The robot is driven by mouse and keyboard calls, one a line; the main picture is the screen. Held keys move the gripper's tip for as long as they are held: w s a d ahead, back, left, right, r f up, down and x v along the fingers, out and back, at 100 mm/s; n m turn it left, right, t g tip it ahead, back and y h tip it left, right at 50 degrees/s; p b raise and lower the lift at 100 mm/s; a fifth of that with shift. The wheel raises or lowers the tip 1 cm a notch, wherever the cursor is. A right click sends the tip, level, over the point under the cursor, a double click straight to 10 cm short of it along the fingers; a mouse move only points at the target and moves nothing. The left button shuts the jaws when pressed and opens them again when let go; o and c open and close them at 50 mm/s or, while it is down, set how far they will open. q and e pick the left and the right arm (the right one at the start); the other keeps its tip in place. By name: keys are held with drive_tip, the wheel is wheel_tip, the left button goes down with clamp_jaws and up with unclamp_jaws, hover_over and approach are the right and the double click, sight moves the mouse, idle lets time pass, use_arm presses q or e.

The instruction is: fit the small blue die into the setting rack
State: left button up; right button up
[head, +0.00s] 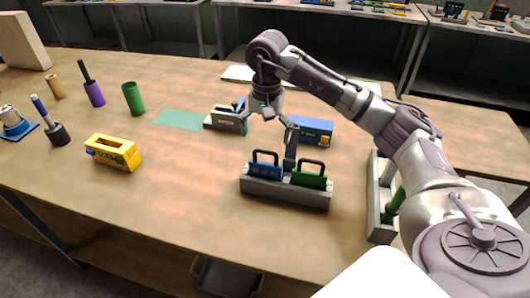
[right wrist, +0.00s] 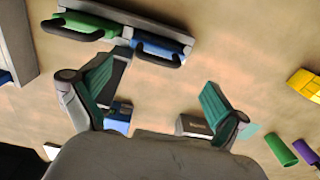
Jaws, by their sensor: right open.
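The blue die (head: 266,171) with a dark loop handle stands upright in the left part of the long grey setting rack (head: 285,195). A green die (head: 309,179) with a similar handle stands in the right part. In the right wrist view the blue die (right wrist: 158,48) and green die (right wrist: 84,27) show at the top, in the rack (right wrist: 130,18). My right gripper (head: 268,122) is open and empty, behind and above the rack; its spread fingers (right wrist: 155,90) are clear of the blue die. One finger partly overlaps the rack in the head view. My left gripper is out of view.
Behind the rack lie a blue block with a yellow end (head: 312,130) and a grey labelled block (head: 226,121). A yellow block (head: 113,152) and a green cylinder (head: 133,99) stand left. Another grey rack (head: 381,225) is at right. The table's front left is clear.

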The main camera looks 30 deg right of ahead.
wheel_tip(320, 180, up, 5)
drive_tip(key=shift+f, duration=0.1)
idle(0.7)
